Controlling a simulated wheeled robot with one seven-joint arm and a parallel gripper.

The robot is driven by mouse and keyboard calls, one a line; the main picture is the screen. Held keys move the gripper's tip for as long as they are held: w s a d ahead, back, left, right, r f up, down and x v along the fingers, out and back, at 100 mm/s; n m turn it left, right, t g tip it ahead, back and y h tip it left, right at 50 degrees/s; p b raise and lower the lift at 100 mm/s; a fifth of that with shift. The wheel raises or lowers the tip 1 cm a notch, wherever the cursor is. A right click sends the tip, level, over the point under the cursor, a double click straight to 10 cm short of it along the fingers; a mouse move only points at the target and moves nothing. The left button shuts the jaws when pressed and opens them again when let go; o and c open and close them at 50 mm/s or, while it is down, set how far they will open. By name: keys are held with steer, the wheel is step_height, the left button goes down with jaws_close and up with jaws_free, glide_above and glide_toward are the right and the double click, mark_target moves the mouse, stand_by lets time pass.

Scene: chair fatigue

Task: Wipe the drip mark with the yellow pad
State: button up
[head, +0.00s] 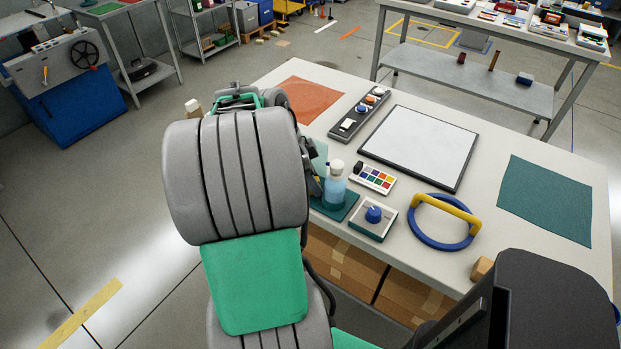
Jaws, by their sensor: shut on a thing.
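The grey and green links of my arm fill the middle of the head view and cover the near left part of the white worktable (400,225). My gripper's fingers are hidden behind these links, so I cannot see what is between them. No yellow pad is visible. No drip mark can be made out on the bare parts of the table. A clear bottle of bluish liquid (335,188) stands upright on a dark teal mat (346,208), close to the right side of my arm.
On the table are an orange mat (312,98), a button strip (360,113), a whiteboard (420,145), a colour palette (373,178), a blue-knobbed box (373,218), a blue ring with yellow handle (445,207), a wooden block (481,268) and a green mat (547,200). Cartons (345,265) sit below.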

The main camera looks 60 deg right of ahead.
steer(key=shift+r+p, duration=2.15)
steer(key=shift+r, duration=0.8)
step_height(320, 180, up, 3)
steer(key=shift+r+p, duration=0.1)
steer(key=shift+p, duration=1)
